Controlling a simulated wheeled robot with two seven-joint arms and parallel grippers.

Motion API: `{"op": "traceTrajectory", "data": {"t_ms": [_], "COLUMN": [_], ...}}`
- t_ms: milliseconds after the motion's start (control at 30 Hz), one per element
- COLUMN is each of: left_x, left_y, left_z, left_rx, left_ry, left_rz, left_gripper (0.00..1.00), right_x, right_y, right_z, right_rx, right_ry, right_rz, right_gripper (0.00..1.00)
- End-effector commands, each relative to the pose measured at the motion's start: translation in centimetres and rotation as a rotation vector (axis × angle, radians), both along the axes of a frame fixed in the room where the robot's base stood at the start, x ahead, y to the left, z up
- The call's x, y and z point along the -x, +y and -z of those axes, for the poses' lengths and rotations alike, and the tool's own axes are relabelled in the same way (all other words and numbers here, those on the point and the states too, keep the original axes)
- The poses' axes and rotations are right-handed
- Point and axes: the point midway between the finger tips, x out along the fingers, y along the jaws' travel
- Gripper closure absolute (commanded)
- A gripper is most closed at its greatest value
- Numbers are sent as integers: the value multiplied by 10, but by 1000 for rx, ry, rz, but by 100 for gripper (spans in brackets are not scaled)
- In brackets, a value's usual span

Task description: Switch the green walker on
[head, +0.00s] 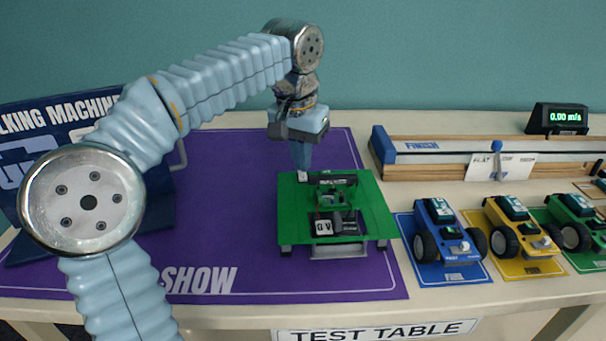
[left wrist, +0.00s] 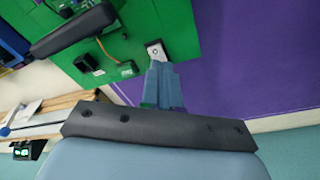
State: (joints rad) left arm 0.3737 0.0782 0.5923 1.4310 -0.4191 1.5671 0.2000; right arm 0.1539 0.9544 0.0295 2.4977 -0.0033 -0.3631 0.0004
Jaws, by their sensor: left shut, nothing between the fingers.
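The green walker (head: 361,215) is a flat green board on short legs, standing on the purple mat (head: 225,215). A dark bar and small electronics sit on its top. My left gripper (head: 303,174) points down at the board's far left corner, with its fingers shut and empty. In the left wrist view the fingertips (left wrist: 164,68) are right beside a small white switch (left wrist: 154,47) on the green board. I cannot tell whether they touch it, or which way the switch is set. My right gripper is out of view.
A blue car (head: 445,236), a yellow car (head: 519,228) and a green car (head: 578,221) stand to the right on coloured mats. Behind them are a wooden track (head: 430,172) and a speed display (head: 559,117). A blue sign stands at the left.

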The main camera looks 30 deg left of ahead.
Motion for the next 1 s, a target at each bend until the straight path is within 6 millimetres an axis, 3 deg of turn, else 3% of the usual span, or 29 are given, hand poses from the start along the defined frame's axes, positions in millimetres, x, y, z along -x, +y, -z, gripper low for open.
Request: {"op": "traceTrajectory", "data": {"t_ms": [467,1000], "left_x": [0,0], "left_y": [0,0], "left_z": [5,-44], "left_rx": [0,0], "left_ry": [2,-1], "left_rz": [0,0], "left_gripper": [100,100], "right_x": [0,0], "right_y": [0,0], "right_z": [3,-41], "right_rx": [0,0], "right_ry": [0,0], "right_rz": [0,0], "right_gripper": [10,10]}}
